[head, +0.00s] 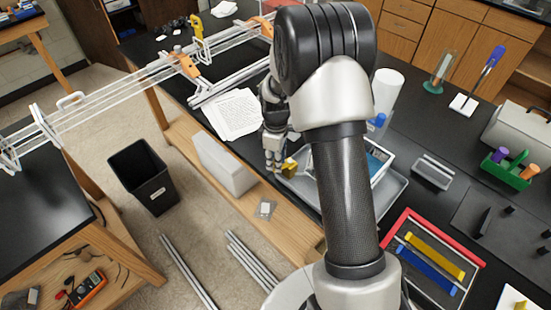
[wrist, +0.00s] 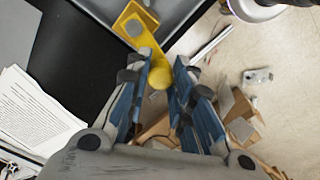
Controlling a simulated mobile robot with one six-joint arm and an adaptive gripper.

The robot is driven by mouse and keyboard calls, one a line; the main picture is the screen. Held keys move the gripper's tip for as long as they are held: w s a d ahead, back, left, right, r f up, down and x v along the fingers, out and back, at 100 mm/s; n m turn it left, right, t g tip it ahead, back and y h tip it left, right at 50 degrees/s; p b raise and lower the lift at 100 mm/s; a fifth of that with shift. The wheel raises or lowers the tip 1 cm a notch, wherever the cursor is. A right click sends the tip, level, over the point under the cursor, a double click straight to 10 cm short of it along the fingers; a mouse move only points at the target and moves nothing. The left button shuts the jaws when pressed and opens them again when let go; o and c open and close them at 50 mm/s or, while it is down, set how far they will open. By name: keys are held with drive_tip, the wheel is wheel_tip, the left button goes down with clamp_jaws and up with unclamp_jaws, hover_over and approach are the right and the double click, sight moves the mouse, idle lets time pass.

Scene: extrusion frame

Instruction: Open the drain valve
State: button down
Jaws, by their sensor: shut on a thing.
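A yellow handle (head: 290,167), which looks like the drain valve's lever, sits at the near left edge of a grey tray (head: 396,186) on the black bench. In the wrist view the yellow handle (wrist: 132,22) has a flat plate with a grey piece on it and a rounded yellow end (wrist: 159,77). My gripper (head: 276,167) is at the handle, pointing down. In the wrist view my gripper's blue-padded fingers (wrist: 163,62) stand on both sides of the yellow part, shut on it. The valve body is mostly hidden by my arm.
Papers (head: 233,113) lie left of my gripper on the bench. A white box (head: 224,162) stands on the wooden ledge below the bench edge. A black bin (head: 143,176) stands on the floor. A red-edged tray (head: 434,252) and a green caddy (head: 508,170) are to the right.

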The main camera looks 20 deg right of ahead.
idle(0.3)
drive_tip(key=c, duration=1.4)
unclamp_jaws()
drive_tip(key=shift+o, duration=0.2)
wheel_tip(320, 180, up, 12)
